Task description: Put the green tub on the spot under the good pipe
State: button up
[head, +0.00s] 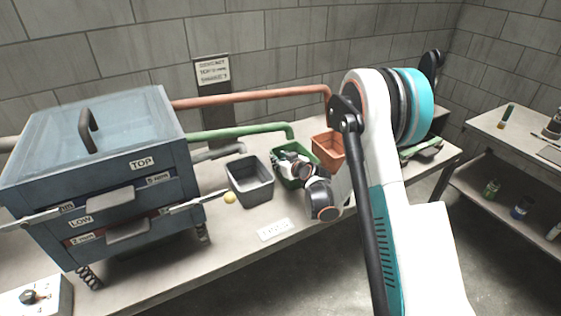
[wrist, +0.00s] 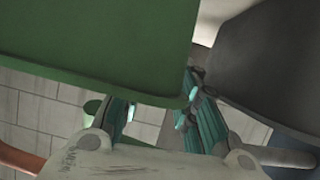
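The green tub (head: 287,181) stands on the bench between the grey tub (head: 250,184) and the orange-brown tub (head: 328,148). My gripper (head: 291,163) is over it and hides much of its opening. In the wrist view the green tub (wrist: 90,45) fills the upper left. My gripper's teal fingers (wrist: 160,112) are apart, near the tub's rim, with wall showing between them. The right finger is by the gap towards the grey tub (wrist: 265,65). Contact with the rim cannot be told. A red pipe (head: 250,97), a green pipe (head: 240,131) and a grey pipe (head: 218,154) run from the blue box.
The blue box (head: 150,190) has a lidded top, labelled drawers and springs beneath. A yellow ball (head: 229,198) is at its right side. A white card (head: 274,230) lies at the bench front. A wall sign (head: 212,71) is hard to read. A side shelf (head: 510,140) stands right.

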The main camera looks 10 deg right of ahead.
jog(key=s+r+m+g+h, duration=0.1)
jog(key=s+r+g, duration=0.1)
jog(key=s+r, duration=0.9)
jog(key=s+r+g, duration=0.1)
jog(key=s+r, duration=0.7)
jog(key=s, duration=0.7)
jog(key=s+d+m+g+h, duration=0.1)
jog(key=s, duration=0.9)
jog(key=s+d+r+m+g+h, duration=0.1)
jog(key=s+d+m, duration=0.1)
jog(key=s, duration=0.9)
jog(key=shift+d+g+h, duration=0.3)
jog(key=shift+g, duration=0.1)
